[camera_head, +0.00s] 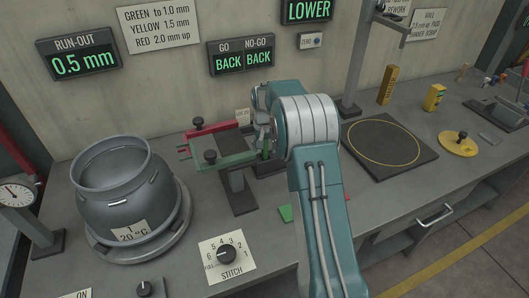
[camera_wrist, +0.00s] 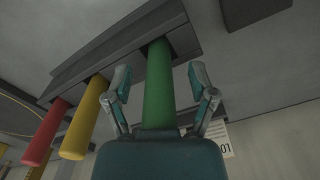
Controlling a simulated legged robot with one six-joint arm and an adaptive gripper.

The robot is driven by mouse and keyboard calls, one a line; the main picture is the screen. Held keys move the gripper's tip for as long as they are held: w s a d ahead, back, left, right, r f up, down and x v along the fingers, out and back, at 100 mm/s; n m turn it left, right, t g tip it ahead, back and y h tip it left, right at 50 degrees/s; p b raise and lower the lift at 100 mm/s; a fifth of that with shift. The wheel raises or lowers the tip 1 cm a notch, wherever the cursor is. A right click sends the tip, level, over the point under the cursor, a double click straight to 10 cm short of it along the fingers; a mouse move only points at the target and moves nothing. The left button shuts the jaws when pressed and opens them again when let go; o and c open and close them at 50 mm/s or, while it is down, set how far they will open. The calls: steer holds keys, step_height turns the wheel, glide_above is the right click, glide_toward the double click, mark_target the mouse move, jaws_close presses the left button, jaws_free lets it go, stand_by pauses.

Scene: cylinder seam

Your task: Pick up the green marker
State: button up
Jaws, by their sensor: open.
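The green marker (camera_wrist: 158,95) shows in the wrist view as a thick green cylinder. One end of it meets a grey slotted holder (camera_wrist: 88,62). My gripper (camera_wrist: 159,74) is open, with one finger on each side of the green marker. Gaps show between both fingers and the marker, and nothing is gripped. In the head view my arm hides the markers, and I cannot make out the fingers there.
A yellow marker (camera_wrist: 86,118) and a red marker (camera_wrist: 45,132) sit in the same holder, left of the green one. In the head view a grey pot (camera_head: 125,190) stands left and a dark square plate (camera_head: 420,170) lies right.

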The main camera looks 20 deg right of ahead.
jaws_close()
step_height(320, 180, up, 10)
stand_by(0.6)
